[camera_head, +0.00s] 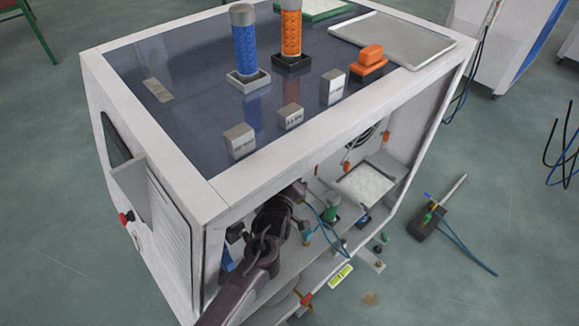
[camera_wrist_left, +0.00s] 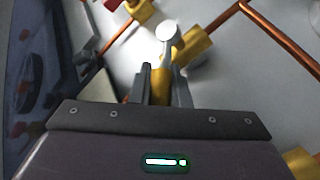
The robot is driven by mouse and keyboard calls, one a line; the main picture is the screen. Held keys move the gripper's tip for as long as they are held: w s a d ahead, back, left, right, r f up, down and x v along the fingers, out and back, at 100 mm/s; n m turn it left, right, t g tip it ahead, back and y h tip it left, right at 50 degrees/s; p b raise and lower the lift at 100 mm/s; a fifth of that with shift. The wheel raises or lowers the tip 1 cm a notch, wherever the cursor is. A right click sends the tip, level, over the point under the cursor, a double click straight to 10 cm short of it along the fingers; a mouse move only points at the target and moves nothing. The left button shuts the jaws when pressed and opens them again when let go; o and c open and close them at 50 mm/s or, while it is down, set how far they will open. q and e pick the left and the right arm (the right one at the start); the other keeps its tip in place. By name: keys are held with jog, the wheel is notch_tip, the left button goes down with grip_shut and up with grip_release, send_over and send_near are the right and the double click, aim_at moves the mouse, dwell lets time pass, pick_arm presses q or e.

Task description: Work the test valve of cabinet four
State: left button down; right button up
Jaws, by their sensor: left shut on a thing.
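The white cabinet (camera_head: 225,205) stands open at its front, under a dark glass top. My left arm reaches into the lower opening in the head view, where its fingertips cannot be made out. In the left wrist view my left gripper (camera_wrist_left: 161,82) is shut on a brass valve part (camera_wrist_left: 160,88), with one dark finger on each side. A silver lever with a round end (camera_wrist_left: 168,33) rises just beyond the fingertips. The contact point is partly hidden by the fingers. I cannot tell the cabinet's number. My right gripper is in neither view.
Copper pipes (camera_wrist_left: 205,31) and other brass fittings (camera_wrist_left: 140,10) surround the valve. Blue (camera_head: 242,42) and orange (camera_head: 291,35) cylinders stand on the cabinet top. A green fitting (camera_head: 331,213) and thin blue hoses lie near my arm. Floor right of the cabinet holds a small device (camera_head: 430,222).

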pick_arm(q)
jog(key=shift+f, duration=0.1)
jog(key=c, duration=1.4)
grip_release()
jog(key=shift+o, duration=0.2)
jog(key=s+a+b, duration=0.1)
jog(key=s, duration=0.6)
jog(key=shift+s+r, duration=0.4)
jog(key=shift+a, duration=0.1)
